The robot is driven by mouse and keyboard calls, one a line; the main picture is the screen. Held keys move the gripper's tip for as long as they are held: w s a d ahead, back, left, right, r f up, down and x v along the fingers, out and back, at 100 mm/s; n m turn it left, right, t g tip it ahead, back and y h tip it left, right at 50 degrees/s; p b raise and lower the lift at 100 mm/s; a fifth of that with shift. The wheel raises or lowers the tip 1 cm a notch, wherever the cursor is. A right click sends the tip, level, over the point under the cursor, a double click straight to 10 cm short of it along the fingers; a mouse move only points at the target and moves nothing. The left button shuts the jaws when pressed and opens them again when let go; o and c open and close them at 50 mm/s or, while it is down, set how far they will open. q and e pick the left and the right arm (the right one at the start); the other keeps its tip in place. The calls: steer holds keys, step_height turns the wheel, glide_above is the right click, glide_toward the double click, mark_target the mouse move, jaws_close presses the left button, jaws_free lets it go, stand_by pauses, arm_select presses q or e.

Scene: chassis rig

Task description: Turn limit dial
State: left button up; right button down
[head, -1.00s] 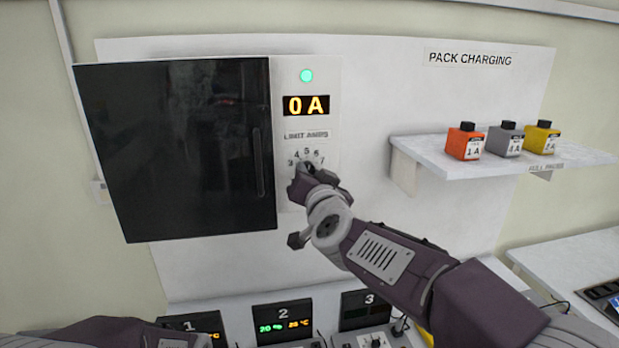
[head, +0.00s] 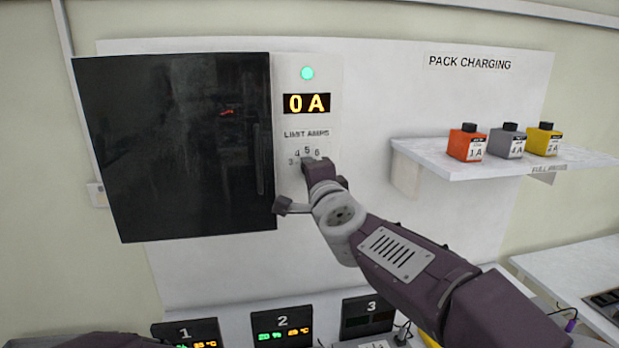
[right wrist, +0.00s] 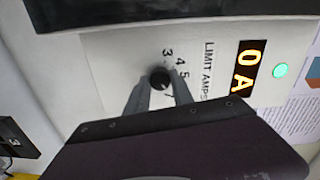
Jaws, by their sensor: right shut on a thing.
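The limit dial (right wrist: 159,77) is a small dark knob on a pale panel (head: 291,150) under the words LIMIT AMPS, ringed by numbers. In the right wrist view the numbers 3, 4 and 5 show; the rest of the scale is partly hidden. My right gripper (right wrist: 160,90) is shut on the dial, one finger on each side. In the head view this gripper (head: 318,165) covers the dial. The display (head: 306,103) above reads 0 A, with a lit green lamp (head: 307,73) over it. My left gripper is not in view.
A dark cabinet door (head: 175,150) with a handle is just left of the panel. A shelf (head: 430,168) at the right holds orange, grey and yellow packs. Numbered displays (head: 282,328) stand along the bottom.

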steer(key=shift+m+b, duration=0.35)
steer(key=shift+m, duration=0.75)
steer(key=c, duration=1.1)
jaws_free()
steer(key=shift+s+d, duration=0.1)
steer(key=shift+d, duration=0.05)
steer(key=v, duration=0.9)
